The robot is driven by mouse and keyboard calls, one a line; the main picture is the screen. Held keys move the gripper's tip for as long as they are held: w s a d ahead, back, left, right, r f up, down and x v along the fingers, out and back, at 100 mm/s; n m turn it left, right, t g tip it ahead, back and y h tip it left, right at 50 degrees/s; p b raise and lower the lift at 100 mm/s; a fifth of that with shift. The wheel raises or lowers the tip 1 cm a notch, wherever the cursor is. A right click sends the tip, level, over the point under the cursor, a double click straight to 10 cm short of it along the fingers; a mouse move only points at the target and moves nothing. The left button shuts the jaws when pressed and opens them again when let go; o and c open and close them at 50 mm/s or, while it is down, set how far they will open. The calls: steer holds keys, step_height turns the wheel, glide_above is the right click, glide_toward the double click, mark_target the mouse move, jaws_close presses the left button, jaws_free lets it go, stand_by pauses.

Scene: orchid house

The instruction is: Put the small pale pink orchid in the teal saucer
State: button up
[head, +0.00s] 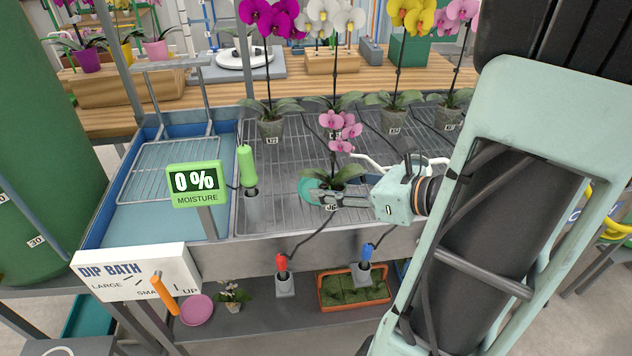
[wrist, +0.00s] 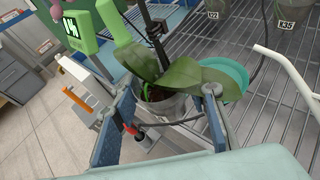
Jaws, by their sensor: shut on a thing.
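The small pale pink orchid (head: 340,130) is upright over the wire bench, with pink blooms and green leaves. My gripper (head: 332,200) is shut on its grey pot. In the wrist view the pot (wrist: 166,106) sits between my two blue-padded fingers (wrist: 165,118). The teal saucer (head: 309,190) lies on the rack behind the pot and is partly hidden by pot and leaves. In the wrist view the saucer (wrist: 232,73) shows beyond the pot, to its right. I cannot tell exactly how high the pot is above the rack.
The green moisture probe (head: 246,165) and its 0% display (head: 196,184) stand left of the pot. A row of taller potted orchids (head: 270,128) stands behind. A white bent tube (head: 375,163) is at right. The blue dip bath (head: 150,200) is further left.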

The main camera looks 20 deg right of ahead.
steer(key=w+d+f, duration=0.1)
steer(key=w, duration=0.2)
steer(key=w+d+f+b, duration=0.1)
steer(key=w+f, duration=0.1)
steer(key=w, duration=0.1)
steer(key=w+d+f, duration=0.1)
steer(key=w+f, duration=0.1)
steer(key=w, duration=0.1)
steer(key=shift+w+f, duration=0.2)
steer(key=shift+w, duration=0.2)
steer(key=shift+w+d+f+b, duration=0.2)
steer(key=shift+w+f, duration=0.35)
steer(key=shift+w, duration=0.2)
steer(key=shift+w+d+f+b, duration=0.1)
steer(key=shift+w+f+b, duration=0.1)
steer(key=shift+w+f, duration=0.45)
steer(key=shift+r, duration=0.1)
steer(key=shift+f, duration=0.2)
steer(key=o, duration=1.4)
steer(key=shift+r, duration=0.1)
steer(key=shift+r, duration=0.25)
steer(key=s+d, duration=0.2)
steer(key=s, duration=0.1)
steer(key=s+d, duration=0.2)
steer(key=s, duration=0.2)
steer(key=s+d, duration=0.2)
steer(key=s, duration=0.2)
steer(key=shift+s+d+r, duration=0.1)
steer(key=shift+s+d, duration=0.05)
steer(key=shift+d, duration=0.2)
